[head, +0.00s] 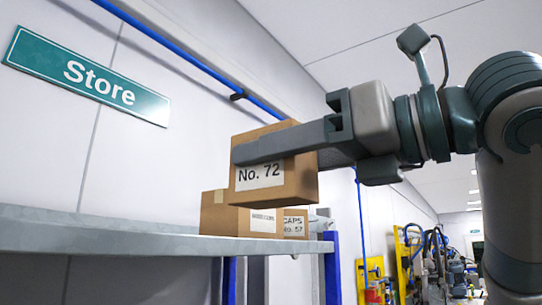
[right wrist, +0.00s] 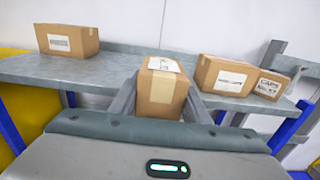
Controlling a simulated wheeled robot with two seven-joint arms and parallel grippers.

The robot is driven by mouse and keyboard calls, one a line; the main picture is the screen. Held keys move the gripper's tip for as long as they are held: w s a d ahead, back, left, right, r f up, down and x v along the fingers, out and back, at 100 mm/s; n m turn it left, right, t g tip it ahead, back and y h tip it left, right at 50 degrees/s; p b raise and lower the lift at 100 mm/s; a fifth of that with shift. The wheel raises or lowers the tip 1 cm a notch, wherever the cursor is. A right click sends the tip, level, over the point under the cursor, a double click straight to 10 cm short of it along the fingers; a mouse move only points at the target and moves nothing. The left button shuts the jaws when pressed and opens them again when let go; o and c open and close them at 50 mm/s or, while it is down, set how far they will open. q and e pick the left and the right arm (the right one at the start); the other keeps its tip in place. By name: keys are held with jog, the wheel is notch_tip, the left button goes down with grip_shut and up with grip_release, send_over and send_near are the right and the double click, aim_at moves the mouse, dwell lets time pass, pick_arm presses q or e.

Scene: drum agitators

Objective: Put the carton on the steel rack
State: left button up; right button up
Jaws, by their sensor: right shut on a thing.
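The carton (head: 300,180) is brown with a white "No. 72" label and is held roughly upright. My right gripper (head: 270,148) is shut on it, one dark finger across its near side and the other mostly hidden behind. In the right wrist view, the carton (right wrist: 162,92) sits between the fingers near the front edge of the steel rack (right wrist: 115,65). In the head view, the rack's grey shelf (head: 120,238) is lower than the carton's bottom, with a visible gap. I cannot tell how far over the shelf the carton is. My left gripper is not in view.
Two other cartons stand on the shelf at right, one (right wrist: 225,75) next to a "CAPS" carton (right wrist: 268,86). Another carton (right wrist: 67,39) stands at the left. Bare shelf lies between. Blue uprights (head: 331,268) support the rack. A "Store" sign (head: 88,78) hangs on the wall.

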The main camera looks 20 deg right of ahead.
jog(key=shift+w+a, duration=0.15)
jog(key=shift+a, duration=0.05)
jog(key=shift+f+x, duration=0.3)
jog(key=shift+x, duration=3.3)
jog(key=shift+f+x, duration=0.35)
jog(key=shift+x, duration=3.3)
jog(key=shift+f+x, duration=0.3)
jog(key=shift+x, duration=3.3)
jog(key=shift+f, duration=0.45)
jog(key=o, duration=1.3)
jog(key=shift+c, duration=0.2)
